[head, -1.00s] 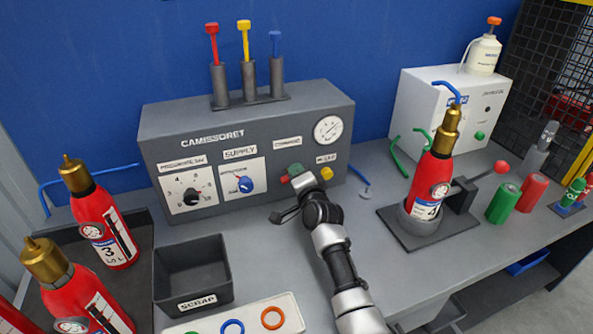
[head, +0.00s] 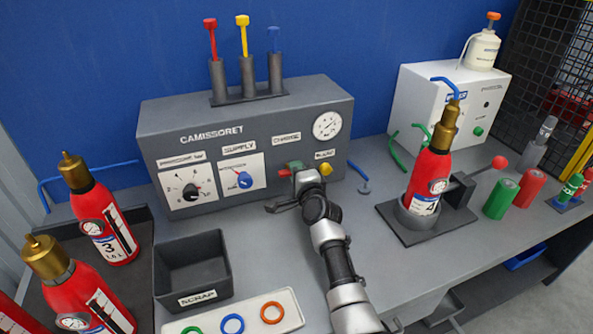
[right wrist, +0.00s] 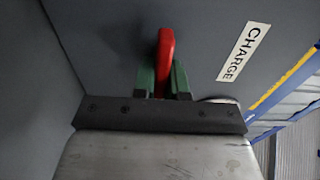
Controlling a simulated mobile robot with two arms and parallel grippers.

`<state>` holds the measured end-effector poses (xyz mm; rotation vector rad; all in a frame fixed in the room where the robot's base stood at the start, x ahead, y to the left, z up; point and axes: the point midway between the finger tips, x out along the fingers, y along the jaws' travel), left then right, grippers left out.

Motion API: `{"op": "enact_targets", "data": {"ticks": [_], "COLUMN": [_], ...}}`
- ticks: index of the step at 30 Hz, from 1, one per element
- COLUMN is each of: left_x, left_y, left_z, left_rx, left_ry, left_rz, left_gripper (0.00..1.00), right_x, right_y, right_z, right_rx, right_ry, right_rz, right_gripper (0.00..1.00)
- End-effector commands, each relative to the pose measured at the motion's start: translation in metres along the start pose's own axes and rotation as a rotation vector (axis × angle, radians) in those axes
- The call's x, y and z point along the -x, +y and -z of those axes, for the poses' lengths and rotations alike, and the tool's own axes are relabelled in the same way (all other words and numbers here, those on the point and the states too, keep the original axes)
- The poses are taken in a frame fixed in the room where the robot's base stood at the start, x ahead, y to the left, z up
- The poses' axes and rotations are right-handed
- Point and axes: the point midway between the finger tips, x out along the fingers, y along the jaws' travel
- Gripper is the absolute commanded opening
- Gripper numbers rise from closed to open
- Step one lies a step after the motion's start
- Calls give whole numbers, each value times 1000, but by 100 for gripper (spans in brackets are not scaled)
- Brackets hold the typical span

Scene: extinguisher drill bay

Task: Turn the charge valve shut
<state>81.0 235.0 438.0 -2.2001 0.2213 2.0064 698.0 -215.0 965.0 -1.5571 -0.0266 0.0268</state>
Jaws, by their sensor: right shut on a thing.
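The charge valve's red lever (right wrist: 165,48) stands out from the grey panel, beside the CHARGE label (right wrist: 243,52) in the right wrist view. My right gripper (right wrist: 163,75) is shut on it, with a green finger pad on either side of the red lever. In the head view the right gripper (head: 292,167) is against the panel front, just below the CHARGE label (head: 286,138). It hides most of the valve there, so I cannot tell the lever's angle well. My left gripper is not in view.
The grey panel (head: 200,128) also carries a blue supply knob (head: 244,180), a black selector knob (head: 191,192), a round gauge (head: 327,125) and a yellow button (head: 326,168). A scrap bin (head: 200,296) and ring tray (head: 287,297) stand in front. Extinguisher 4 (head: 428,170) stands in a holder at right.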

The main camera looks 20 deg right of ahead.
Motion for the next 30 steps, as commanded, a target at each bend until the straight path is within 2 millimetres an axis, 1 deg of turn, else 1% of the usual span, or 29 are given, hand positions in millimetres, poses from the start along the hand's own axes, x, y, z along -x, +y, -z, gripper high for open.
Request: {"op": "enact_targets", "data": {"ticks": [4,5,9,17,20,23,30], "left_x": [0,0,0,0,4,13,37], "left_y": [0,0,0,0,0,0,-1], "left_z": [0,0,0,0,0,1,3], "left_rx": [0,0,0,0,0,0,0], "left_ry": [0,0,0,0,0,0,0], "left_rz": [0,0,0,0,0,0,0], "left_gripper": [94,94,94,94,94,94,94], "right_x": [0,0,0,0,5,16,63], "right_y": [1,1,1,0,0,-2,-3], "right_z": [0,0,0,0,0,0,0], "right_rx": [-5,-5,-4,-2,-1,0,-1], "right_ry": [0,0,0,0,0,1,1], "right_rz": [-1,-1,-1,-1,-2,-3,-4], "right_gripper": [0,16,37,38,38,38,38]}}
